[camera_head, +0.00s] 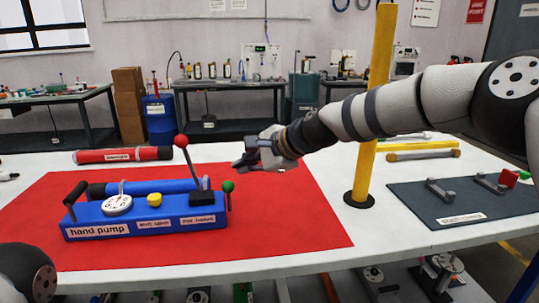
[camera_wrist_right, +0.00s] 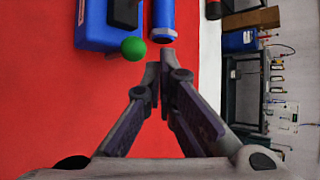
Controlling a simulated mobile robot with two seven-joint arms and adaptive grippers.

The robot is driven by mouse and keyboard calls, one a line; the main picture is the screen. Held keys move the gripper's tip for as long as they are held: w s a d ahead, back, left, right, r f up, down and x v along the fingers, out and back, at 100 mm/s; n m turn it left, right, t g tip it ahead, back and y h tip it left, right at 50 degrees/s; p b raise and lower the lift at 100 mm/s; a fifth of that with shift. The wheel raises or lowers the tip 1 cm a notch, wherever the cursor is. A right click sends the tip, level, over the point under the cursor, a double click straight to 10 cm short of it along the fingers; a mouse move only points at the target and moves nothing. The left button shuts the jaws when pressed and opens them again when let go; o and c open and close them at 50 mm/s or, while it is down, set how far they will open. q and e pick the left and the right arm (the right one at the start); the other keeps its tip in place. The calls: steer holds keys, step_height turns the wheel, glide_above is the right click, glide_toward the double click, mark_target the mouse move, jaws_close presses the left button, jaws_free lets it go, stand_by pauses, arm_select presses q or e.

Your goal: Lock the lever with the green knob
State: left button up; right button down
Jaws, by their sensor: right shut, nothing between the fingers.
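The blue hand pump (camera_head: 150,215) lies on the red mat. The green knob (camera_head: 228,186) sits on top of a short upright lever at the pump's right end. A longer lever with a red knob (camera_head: 181,141) leans up and left behind it. My right gripper (camera_head: 241,163) is shut and empty, above and slightly right of the green knob, apart from it. In the right wrist view the green knob (camera_wrist_right: 133,48) is left of the shut fingertips (camera_wrist_right: 159,62), near the blue pump body (camera_wrist_right: 93,25). My left gripper is out of view.
A dark plate with handles (camera_head: 463,218) lies at the right, and a red cylinder (camera_head: 118,155) lies behind the pump. The red mat (camera_head: 290,225) is clear right of the pump.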

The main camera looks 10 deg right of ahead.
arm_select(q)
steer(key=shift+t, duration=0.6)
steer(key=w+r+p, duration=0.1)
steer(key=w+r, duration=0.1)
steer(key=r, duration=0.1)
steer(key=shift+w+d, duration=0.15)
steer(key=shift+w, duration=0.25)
arm_select(e)
steer(key=v, duration=1.1)
steer(key=shift+s+f, duration=0.2)
steer(key=shift+a, duration=0.1)
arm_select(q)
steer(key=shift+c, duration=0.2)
